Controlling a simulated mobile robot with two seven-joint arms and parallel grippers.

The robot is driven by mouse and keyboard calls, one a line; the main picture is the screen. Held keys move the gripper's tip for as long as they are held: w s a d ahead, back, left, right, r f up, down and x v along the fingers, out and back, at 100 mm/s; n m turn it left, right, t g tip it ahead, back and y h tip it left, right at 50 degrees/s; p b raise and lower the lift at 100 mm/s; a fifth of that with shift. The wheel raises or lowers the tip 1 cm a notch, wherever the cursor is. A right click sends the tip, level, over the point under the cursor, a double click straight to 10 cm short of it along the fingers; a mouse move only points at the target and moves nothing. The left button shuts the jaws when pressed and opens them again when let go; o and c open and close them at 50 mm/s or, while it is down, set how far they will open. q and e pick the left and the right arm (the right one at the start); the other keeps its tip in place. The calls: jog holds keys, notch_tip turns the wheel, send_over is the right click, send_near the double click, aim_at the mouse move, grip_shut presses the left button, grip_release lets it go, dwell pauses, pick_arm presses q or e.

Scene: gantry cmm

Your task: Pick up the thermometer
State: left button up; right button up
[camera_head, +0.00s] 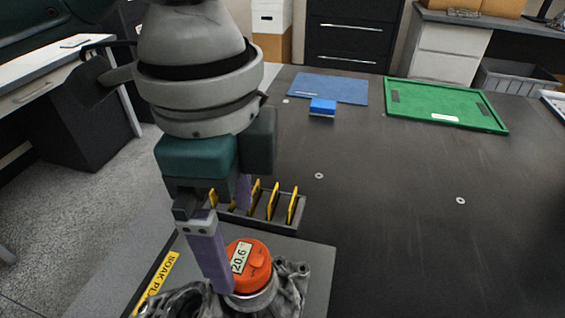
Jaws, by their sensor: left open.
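The thermometer (254,262) is a round orange puck with a white display reading 20.6. It sits on top of a grey metal part (291,283) at the bottom of the head view. My left gripper (231,245) points down at it with purple fingers apart. The near finger passes in front of the thermometer's left side. The far finger shows behind it, its tip partly hidden. I cannot tell whether either finger touches the thermometer. My right gripper is not in view.
A grey rack with yellow plates (273,203) stands close behind the thermometer. The metal part rests on a grey plate (318,262) labelled SOAK. Farther back lie a blue mat (345,90), a blue block (322,106) and a green tray (440,107).

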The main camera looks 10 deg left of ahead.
aim_at(243, 258)
pick_arm(q)
notch_tip(243, 258, down, 5)
jog(key=shift+d+f+b, duration=0.15)
jog(key=shift+b, duration=0.2)
jog(key=shift+c, duration=0.4)
grip_shut()
